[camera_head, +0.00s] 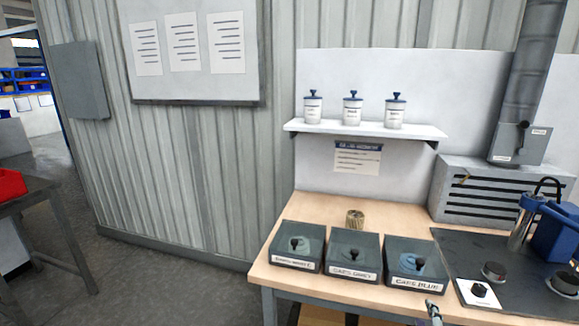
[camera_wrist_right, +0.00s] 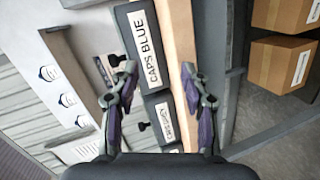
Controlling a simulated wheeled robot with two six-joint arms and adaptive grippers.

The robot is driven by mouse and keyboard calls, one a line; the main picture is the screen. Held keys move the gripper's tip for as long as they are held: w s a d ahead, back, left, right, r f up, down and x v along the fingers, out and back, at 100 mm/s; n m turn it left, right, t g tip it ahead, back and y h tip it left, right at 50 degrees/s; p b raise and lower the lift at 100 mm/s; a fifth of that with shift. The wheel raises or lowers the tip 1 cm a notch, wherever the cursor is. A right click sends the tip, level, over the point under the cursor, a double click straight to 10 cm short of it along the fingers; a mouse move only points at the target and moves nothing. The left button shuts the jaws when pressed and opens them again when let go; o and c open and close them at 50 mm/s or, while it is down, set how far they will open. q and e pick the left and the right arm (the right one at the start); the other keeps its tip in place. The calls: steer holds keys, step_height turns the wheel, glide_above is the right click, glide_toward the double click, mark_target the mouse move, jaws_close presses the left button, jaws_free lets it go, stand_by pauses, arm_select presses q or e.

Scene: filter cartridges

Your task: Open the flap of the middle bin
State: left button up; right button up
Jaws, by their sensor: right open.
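Three dark bins stand in a row on the wooden bench. The middle bin (camera_head: 352,270) is labelled CAPS GREY and its flap, with a black knob (camera_head: 370,254), looks shut. The right bin (camera_head: 416,283) is labelled CAPS BLUE and also shows in the wrist view (camera_wrist_right: 140,18). My right gripper (camera_wrist_right: 162,82) is open and empty, apart from the bins. Its tip (camera_head: 433,312) shows at the bottom of the head view, in front of the CAPS BLUE bin. My left gripper is out of view.
The left bin (camera_head: 297,262) is beside the middle one. A ribbed tan cylinder (camera_head: 355,219) stands behind the bins. A dark mat (camera_head: 480,255) with knobs and a blue device (camera_head: 555,232) lie right. A shelf (camera_head: 365,129) holds three lidded jars. Cardboard boxes (camera_wrist_right: 280,62) show in the wrist view.

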steer(key=s+a+f+m+g+y, duration=0.2)
steer(key=s+a+f+m+g, duration=0.3)
steer(key=s, duration=0.4)
steer(key=s+a+f+m+g+y, duration=0.35)
steer(key=s+f+m+g, duration=0.2)
steer(key=s, duration=0.35)
step_height(320, 180, down, 22)
steer(key=s+d+g+p, duration=0.1)
steer(key=s+d+p, duration=0.1)
steer(key=p, duration=0.1)
steer(key=s+d+f+g+p, duration=0.1)
steer(key=s+f+p, duration=0.1)
steer(key=s+f, duration=1.3)
steer(key=s, duration=0.4)
steer(key=shift+s+f+h, duration=0.35)
steer(key=shift+s+f, duration=0.05)
steer(key=shift+d, duration=0.1)
